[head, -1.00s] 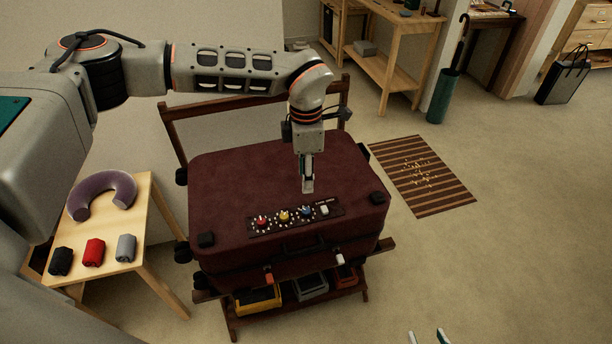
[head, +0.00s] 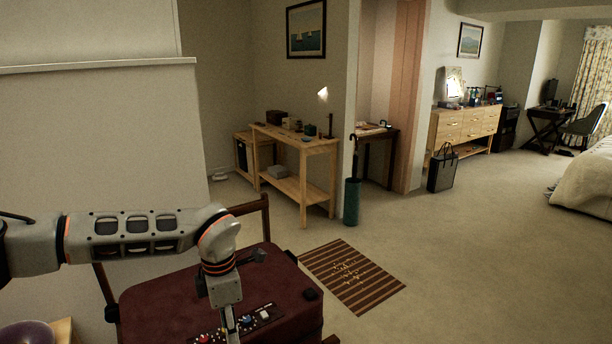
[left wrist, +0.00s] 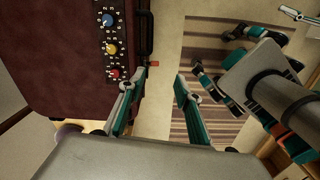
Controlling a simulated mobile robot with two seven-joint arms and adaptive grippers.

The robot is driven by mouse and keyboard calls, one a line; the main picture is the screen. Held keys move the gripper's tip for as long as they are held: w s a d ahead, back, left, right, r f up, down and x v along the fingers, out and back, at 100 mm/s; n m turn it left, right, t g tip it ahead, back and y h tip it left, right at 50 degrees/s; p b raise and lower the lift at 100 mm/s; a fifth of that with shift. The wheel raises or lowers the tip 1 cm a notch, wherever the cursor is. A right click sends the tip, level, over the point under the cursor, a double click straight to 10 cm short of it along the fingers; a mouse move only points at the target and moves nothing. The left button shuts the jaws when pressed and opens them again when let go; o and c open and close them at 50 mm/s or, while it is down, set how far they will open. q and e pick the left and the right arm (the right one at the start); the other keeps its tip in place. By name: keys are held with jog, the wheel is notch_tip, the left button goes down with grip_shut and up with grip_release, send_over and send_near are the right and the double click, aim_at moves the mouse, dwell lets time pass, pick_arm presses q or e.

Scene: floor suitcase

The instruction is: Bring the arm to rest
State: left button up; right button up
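My left gripper (head: 231,325) hangs down over the dark red suitcase (head: 160,300), near its control panel, with its arm coming in from the left. In the left wrist view, the fingers of my left gripper (left wrist: 155,98) are spread apart with nothing between them. That view shows the panel's blue knob (left wrist: 108,20), yellow knob (left wrist: 111,47) and red knob (left wrist: 113,73) to the left of the fingers. In the head view the yellow knob is hidden. My right arm (left wrist: 280,90) shows at the right of the wrist view. Its gripper appears spread and empty, partly cut off.
A striped mat (head: 350,275) lies on the floor right of the suitcase. A wooden bench (head: 305,145), a green umbrella stand (head: 351,200) and a black bag (head: 441,172) stand farther back. A purple ring (head: 27,335) shows at the lower left. The floor at right is clear.

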pick_arm(q)
jog(key=s+d+f+g+h, duration=0.15)
jog(key=s+d+h, duration=0.25)
jog(key=s+d, duration=0.65)
jog(key=s+d+f+g+h, duration=0.1)
jog(key=s+d+g+h, duration=0.35)
jog(key=d, duration=0.85)
jog(key=s+d+r+n+t+h, duration=0.4)
jog(key=d+r+n+h, duration=0.5)
jog(key=r+n+h, duration=0.15)
jog(key=w+a+n+t+h, duration=0.1)
jog(key=w+a+n+t, duration=0.55)
jog(key=n+t, duration=0.45)
jog(key=w+a+f+n+t+y, duration=0.4)
jog(key=a+f+n+t+y, duration=0.2)
jog(key=a+f+n+y, duration=0.45)
jog(key=s+a+f+n+g+y, duration=0.2)
jog(key=s+a+f+n, duration=0.4)
jog(key=a+f, duration=0.3)
jog(key=s+a+f+n+g+y, duration=0.2)
jog(key=s+a+f+n+y, duration=0.2)
jog(key=s+a+f+n, duration=0.2)
jog(key=s+a+f, duration=0.2)
jog(key=a+f, duration=0.2)
jog(key=f, duration=0.2)
jog(key=shift+f+n+y, duration=0.2)
jog(key=shift+n+y, duration=0.1)
jog(key=shift+y, duration=0.05)
pick_arm(e)
jog(key=shift+r, duration=0.4)
